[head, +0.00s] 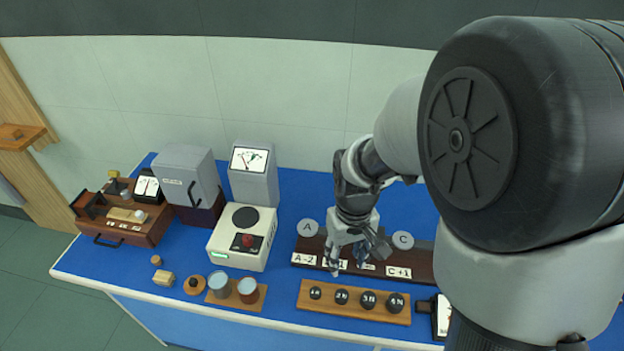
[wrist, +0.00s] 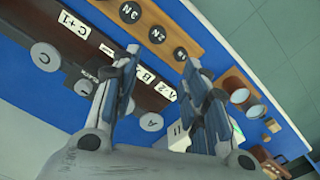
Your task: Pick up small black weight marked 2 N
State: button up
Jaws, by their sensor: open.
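The small black 2 N weight (head: 341,296) is second from the left in a row of black weights on the wooden rack (head: 305,303). In the wrist view it (wrist: 157,35) stands just beyond the fingertips, between the 3 N and 1 N weights. My gripper (head: 347,262) is open with nothing between its fingers. It hangs over the dark label board behind the rack, apart from the weight. In the wrist view my gripper (wrist: 161,60) shows both fingers spread, pointing towards the rack.
The dark board (head: 427,264) carries grey discs A (head: 307,228) and C (head: 403,240); my gripper partly hides its middle. Two cups (head: 219,284) and small pieces stand left of the rack. A white instrument (head: 225,243) stands behind the cups. The blue bench front is clear.

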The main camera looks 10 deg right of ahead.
jog(key=b, duration=0.4)
send_over(342, 295)
notch_tip(342, 295, down, 12)
jog(key=shift+s+r, duration=0.1)
jog(key=shift+s, duration=0.05)
jog(key=shift+f+b, duration=1.1)
jog(key=shift+f, duration=1.95)
jog(key=shift+r, duration=0.1)
jog(key=c, duration=1)
